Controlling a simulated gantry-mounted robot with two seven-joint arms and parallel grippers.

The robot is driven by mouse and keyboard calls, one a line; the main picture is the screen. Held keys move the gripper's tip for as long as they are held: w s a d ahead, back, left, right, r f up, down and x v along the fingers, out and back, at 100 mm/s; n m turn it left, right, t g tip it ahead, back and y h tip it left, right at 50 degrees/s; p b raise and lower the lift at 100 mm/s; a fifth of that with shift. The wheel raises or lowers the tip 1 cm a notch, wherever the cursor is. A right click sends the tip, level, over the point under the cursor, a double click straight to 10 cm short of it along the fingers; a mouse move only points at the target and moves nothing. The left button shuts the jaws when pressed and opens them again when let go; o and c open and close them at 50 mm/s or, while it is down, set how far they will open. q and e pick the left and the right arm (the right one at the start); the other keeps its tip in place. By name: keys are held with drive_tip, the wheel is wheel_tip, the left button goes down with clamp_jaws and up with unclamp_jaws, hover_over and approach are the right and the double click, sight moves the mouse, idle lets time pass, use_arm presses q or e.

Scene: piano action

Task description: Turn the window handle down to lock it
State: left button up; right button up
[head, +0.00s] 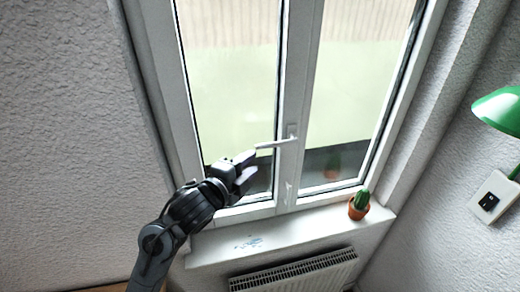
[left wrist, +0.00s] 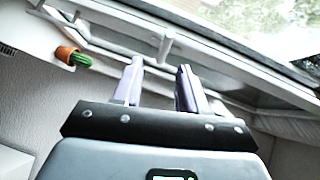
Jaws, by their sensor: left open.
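The white window handle (head: 274,144) is mounted on the middle frame post of the white window (head: 289,90). In the head view its lever sticks out to the left, roughly level. My left gripper (head: 249,168) is open and empty, just left of and a little below the lever's free end. It appears apart from the handle. In the left wrist view the two fingers of my left gripper (left wrist: 161,70) are spread, with a pale handle part (left wrist: 165,46) beyond the gap. My right gripper is not in view.
A potted cactus (head: 359,206) stands at the right of the windowsill (head: 290,233). A radiator (head: 295,272) is below the sill. A green lamp (head: 500,108) and a wall socket (head: 491,199) are on the right wall. The sill's middle is clear.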

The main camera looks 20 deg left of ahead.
sight(267, 147)
use_arm(q)
drive_tip(key=x, duration=0.3)
drive_tip(key=p+x, duration=0.1)
drive_tip(key=x, duration=0.3)
drive_tip(key=r+p+x, duration=0.1)
drive_tip(key=x, duration=0.2)
drive_tip(key=shift+w+f, duration=0.1)
drive_tip(key=shift+w, duration=0.3)
clamp_jaws()
